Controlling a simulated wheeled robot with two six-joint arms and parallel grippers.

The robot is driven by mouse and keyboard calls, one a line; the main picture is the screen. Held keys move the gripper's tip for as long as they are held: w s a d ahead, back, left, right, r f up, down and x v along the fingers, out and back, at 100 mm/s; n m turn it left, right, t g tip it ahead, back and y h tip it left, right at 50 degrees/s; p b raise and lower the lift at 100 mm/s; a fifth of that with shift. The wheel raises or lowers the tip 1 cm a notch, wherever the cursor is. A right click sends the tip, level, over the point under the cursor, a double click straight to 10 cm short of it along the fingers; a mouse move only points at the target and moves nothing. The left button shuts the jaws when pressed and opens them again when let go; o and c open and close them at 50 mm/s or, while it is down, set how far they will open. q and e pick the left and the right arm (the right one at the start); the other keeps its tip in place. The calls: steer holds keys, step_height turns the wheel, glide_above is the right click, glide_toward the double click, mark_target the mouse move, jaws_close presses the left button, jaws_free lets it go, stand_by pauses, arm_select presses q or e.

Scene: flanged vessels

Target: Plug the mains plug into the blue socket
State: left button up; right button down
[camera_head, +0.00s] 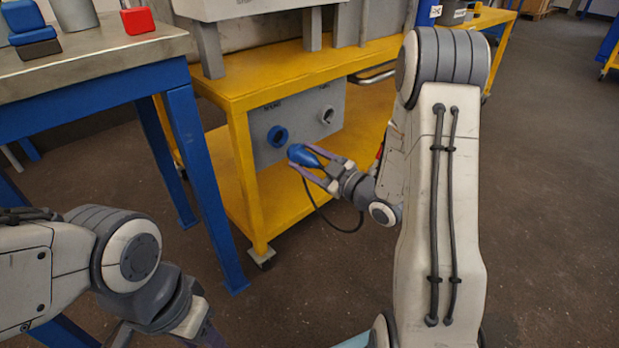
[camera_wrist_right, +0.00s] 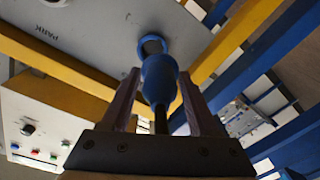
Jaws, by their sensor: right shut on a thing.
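The blue mains plug (camera_head: 303,155) is between the fingers of my right gripper (camera_head: 300,158), which is shut on it. Its nose points toward the grey panel, and a black cable (camera_head: 330,222) hangs from it in a loop. The blue socket (camera_head: 278,136) is a round ring on the panel, up and left of the plug, with a gap between them in the head view. In the right wrist view the plug (camera_wrist_right: 159,82) partly covers the blue socket (camera_wrist_right: 152,45) behind it. My left gripper (camera_head: 192,325) is at the lower edge, its fingertips cut off.
A grey round socket (camera_head: 326,115) sits right of the blue one on the grey panel (camera_head: 300,122), in the yellow cart (camera_head: 240,88). A blue-legged bench (camera_head: 95,72) stands at the left with red and blue blocks on it. Floor in front is clear.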

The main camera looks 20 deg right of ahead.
mark_target(295, 147)
steer(key=shift+w+d+m+h+b, duration=0.1)
steer(key=shift+d+m+h+b, duration=0.2)
steer(key=shift+h+b, duration=0.15)
arm_select(q)
steer(key=shift+f, duration=0.8)
arm_select(e)
steer(key=shift+r+t, duration=0.1)
steer(key=shift+t, duration=0.2)
steer(key=shift+d, duration=0.1)
steer(key=shift+x, duration=2.35)
arm_select(q)
steer(key=shift+f, duration=0.1)
arm_select(e)
steer(key=shift+w, duration=0.2)
steer(key=shift+x, duration=1.05)
steer(key=shift+c, duration=0.3)
jaws_free()
steer(key=shift+s, duration=0.1)
